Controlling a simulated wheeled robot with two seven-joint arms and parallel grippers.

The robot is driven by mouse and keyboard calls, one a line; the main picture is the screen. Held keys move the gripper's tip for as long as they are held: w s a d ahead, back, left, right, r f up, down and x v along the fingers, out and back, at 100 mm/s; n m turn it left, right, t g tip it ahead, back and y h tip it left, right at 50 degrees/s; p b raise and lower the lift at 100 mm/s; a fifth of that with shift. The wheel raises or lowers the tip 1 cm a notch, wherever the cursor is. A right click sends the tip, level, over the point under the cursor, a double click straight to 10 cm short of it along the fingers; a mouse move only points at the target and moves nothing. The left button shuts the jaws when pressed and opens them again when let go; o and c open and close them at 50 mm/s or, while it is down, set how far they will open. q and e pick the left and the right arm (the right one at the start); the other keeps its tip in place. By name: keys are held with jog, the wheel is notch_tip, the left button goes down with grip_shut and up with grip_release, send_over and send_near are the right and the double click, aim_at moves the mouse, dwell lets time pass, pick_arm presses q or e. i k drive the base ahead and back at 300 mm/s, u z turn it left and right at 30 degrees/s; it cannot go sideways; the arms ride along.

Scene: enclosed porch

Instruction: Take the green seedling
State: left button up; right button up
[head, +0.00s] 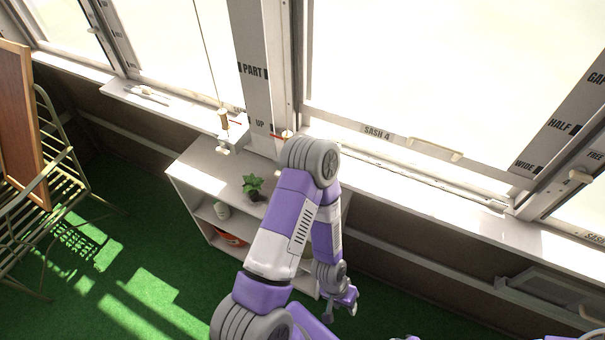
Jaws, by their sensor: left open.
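The green seedling (252,185) stands upright in a small dark pot on top of the white shelf unit (203,170), close to its front edge. My left arm rises in front of the shelf unit, with its elbow to the right of the seedling. My left gripper (340,312) hangs low, pointing down, to the right of and below the seedling. It is open, and I see nothing between its fingers. It is well apart from the seedling. My right gripper is not in view.
A small white box (233,130) with a hanging cord stands by the window post. A metal chair frame (50,180) is at left. Green floor (150,270) is open at lower left.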

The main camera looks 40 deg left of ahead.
aim_at(253, 192)
jog(key=u, duration=3.55)
jog(key=i, duration=0.95)
jog(key=z, duration=2.7)
